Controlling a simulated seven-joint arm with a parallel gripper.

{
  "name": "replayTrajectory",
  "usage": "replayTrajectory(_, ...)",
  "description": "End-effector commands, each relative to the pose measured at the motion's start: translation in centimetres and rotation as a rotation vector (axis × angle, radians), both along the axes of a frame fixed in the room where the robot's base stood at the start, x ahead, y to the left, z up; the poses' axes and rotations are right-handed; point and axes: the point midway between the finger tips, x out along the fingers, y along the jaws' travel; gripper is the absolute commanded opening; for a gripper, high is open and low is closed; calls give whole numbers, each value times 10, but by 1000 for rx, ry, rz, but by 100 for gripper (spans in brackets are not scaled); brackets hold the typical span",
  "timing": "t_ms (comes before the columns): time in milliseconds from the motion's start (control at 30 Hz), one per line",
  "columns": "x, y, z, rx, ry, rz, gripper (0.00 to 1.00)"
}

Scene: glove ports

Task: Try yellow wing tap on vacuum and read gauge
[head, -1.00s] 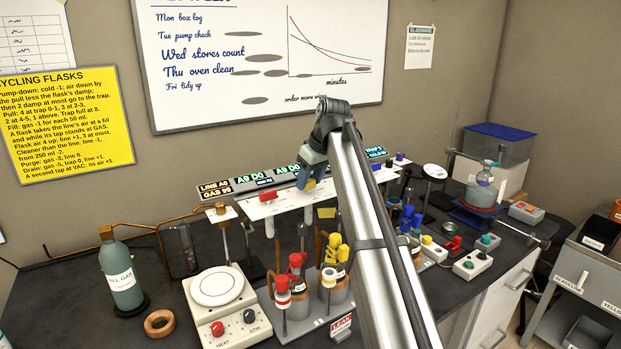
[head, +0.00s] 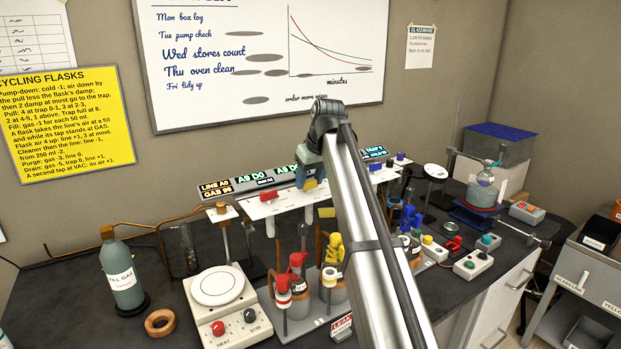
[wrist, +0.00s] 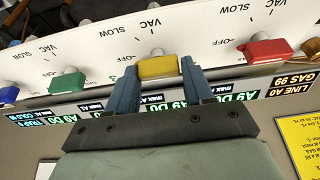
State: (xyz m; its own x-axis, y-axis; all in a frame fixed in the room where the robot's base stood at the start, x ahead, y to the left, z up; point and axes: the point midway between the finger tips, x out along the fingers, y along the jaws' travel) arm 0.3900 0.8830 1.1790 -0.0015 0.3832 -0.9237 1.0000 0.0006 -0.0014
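The yellow wing tap (wrist: 158,67) is on the white panel (wrist: 215,42), under its dial marks VAC, SLOW and OFF. My gripper (wrist: 159,66) has one blue-grey finger on each side of the tap's wing, with no clear gap, so it looks shut on it. The wing points toward the display side, away from VAC. A lit display (wrist: 165,107) by the yellow tap reads about A9 D0, partly covered by my finger. The line and gas display (wrist: 292,84) seems to read LINE A0, GAS 99.
A red tap (wrist: 265,50) and a green tap (wrist: 67,83) flank the yellow one. Below the panel stand flasks with red (head: 283,291) and yellow (head: 334,248) fittings. A hotplate (head: 217,286) and gas bottle (head: 122,272) stand at the left.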

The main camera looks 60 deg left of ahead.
Motion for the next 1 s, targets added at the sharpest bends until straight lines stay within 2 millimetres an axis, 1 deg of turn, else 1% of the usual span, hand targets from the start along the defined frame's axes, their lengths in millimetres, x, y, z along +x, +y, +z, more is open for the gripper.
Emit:
replayTrajectory(33,0,-1,-2,-5,1,0,57)
replayTrajectory(200,0,-1,-2,-3,0,-1,74)
replayTrajectory(467,1,0,0,-1,-1,0,74)
replayTrajectory(567,1,-2,5,0,-2,-1,74)
replayTrajectory(667,1,-6,15,1,-2,-1,74)
replayTrajectory(767,1,-12,30,1,-3,-1,74)
replayTrajectory(1000,1,-31,75,1,-3,-1,74)
